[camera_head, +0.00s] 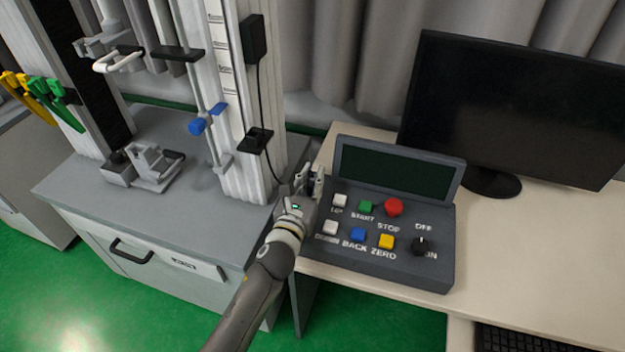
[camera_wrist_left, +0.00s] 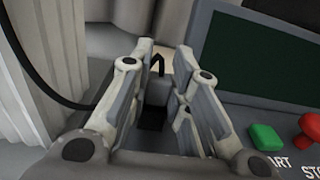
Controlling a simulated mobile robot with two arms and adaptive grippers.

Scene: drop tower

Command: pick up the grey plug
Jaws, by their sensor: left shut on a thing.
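My left gripper (camera_head: 316,178) is at the left side of the grey control box (camera_head: 440,262), above the gap between the tower's cabinet and the desk. In the left wrist view, its two fingers (camera_wrist_left: 160,80) are closed on the grey plug (camera_wrist_left: 158,91), a small grey block with a short black cable curving from its top. The fingers hide the plug's sides. In the head view, the gripper covers the plug and I cannot make it out. I cannot tell whether the plug still touches a socket. My right gripper is not in view.
The control box has several coloured buttons, a dark knob (camera_head: 421,246) and a dark screen (camera_head: 394,171). A black monitor (camera_head: 510,105) stands behind it on the desk (camera_head: 520,265). The drop tower (camera_head: 240,150) rises at left, with a black cable (camera_head: 263,95) hanging down it.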

